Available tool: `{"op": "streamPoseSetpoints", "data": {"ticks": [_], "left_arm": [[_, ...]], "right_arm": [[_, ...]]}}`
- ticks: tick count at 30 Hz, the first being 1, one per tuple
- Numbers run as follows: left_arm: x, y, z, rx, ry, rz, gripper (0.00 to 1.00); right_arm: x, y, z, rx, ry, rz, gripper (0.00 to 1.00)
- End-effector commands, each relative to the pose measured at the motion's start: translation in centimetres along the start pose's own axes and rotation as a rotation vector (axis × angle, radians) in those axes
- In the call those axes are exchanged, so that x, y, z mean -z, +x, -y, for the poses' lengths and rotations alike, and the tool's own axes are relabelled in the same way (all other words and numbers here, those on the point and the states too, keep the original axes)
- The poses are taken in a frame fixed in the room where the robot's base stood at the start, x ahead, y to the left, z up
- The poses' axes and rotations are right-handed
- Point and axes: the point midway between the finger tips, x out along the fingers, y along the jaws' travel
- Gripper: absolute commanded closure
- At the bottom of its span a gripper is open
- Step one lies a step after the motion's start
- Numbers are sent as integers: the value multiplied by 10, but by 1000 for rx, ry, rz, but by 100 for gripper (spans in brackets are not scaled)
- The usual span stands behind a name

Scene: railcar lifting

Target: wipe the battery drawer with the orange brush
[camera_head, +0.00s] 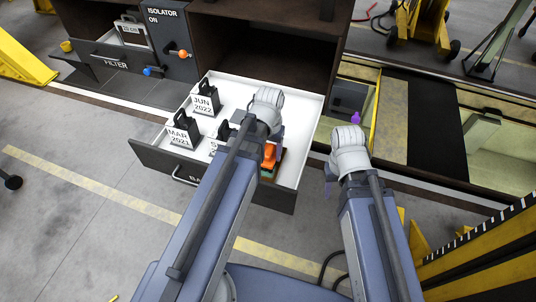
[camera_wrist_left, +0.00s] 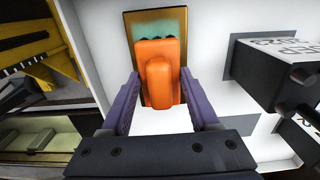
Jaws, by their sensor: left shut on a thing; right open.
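The orange brush (camera_head: 269,157) is in the open white battery drawer (camera_head: 307,122), near its front right. In the left wrist view the brush (camera_wrist_left: 158,75) has its orange handle between the purple fingers of my left gripper (camera_wrist_left: 160,88), which is shut on it. A teal and brown piece (camera_wrist_left: 156,22) shows around the brush head; I cannot tell whether it touches the drawer floor. In the head view my left wrist hides most of this gripper. My right gripper (camera_head: 342,153) is open and empty, right of the drawer, mostly hidden by its wrist.
Black batteries labelled JUN 2022 (camera_head: 206,98) and MAR 2021 (camera_head: 183,130) stand in the drawer's left half. A third, partly hidden battery (camera_head: 222,135) stands beside my left wrist. The filter drawer (camera_head: 107,58) is at upper left. Yellow framework (camera_head: 490,255) stands at lower right.

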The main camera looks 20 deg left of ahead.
Motion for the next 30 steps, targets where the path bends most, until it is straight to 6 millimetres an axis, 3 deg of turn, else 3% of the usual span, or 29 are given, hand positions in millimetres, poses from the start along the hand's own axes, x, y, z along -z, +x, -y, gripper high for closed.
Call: {"op": "streamPoseSetpoints", "data": {"ticks": [17, 30], "left_arm": [[38, 3, 0, 0, 0, -1, 100], [52, 3, 0, 0, 0, -2, 100]], "right_arm": [[0, 3, 0, 0, 0, 0, 50], [0, 3, 0, 0, 0, 0, 50]]}}
